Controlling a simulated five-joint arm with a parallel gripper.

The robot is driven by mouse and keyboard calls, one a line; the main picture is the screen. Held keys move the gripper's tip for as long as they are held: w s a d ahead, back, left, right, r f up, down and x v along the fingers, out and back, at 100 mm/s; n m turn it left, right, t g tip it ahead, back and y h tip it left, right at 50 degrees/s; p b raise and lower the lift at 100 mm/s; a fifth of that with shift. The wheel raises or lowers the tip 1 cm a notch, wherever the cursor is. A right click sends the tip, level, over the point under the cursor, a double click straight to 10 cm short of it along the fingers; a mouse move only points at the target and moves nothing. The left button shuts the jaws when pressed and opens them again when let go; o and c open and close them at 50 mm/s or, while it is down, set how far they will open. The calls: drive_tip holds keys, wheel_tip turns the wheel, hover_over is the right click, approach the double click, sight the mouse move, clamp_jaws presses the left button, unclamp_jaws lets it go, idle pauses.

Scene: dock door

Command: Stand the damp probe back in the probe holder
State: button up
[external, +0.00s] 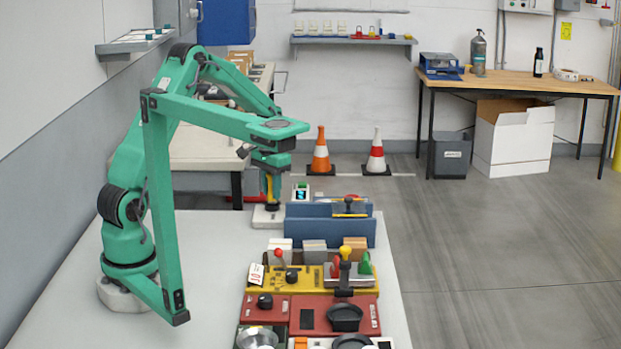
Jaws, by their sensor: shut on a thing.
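My gripper (272,174) points down at the back of the bench, near the far end of the row of equipment. It is shut on the damp probe (268,187), which shows as a narrow upright yellow piece below the jaws. A small white block with a dark top (268,217), apparently the probe holder, stands directly under it. The probe's lower end meets or overlaps the dark part in this view. I cannot tell whether it is seated in the holder or just above it.
A blue holder (329,230) stands close to the right, with a small screened device (300,194) behind it. A yellow panel (300,279) and a red panel (300,318) with knobs lie nearer the camera. The bench (200,260) is clear to the left.

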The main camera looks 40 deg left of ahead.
drive_tip(key=shift+f, duration=0.4)
drive_tip(key=shift+f, duration=0.3)
drive_tip(key=o, duration=1)
drive_tip(key=shift+r, duration=0.1)
wheel_tip(320, 180, up, 12)
drive_tip(key=shift+r, duration=0.2)
drive_tip(key=shift+s+r, duration=0.1)
idle(0.4)
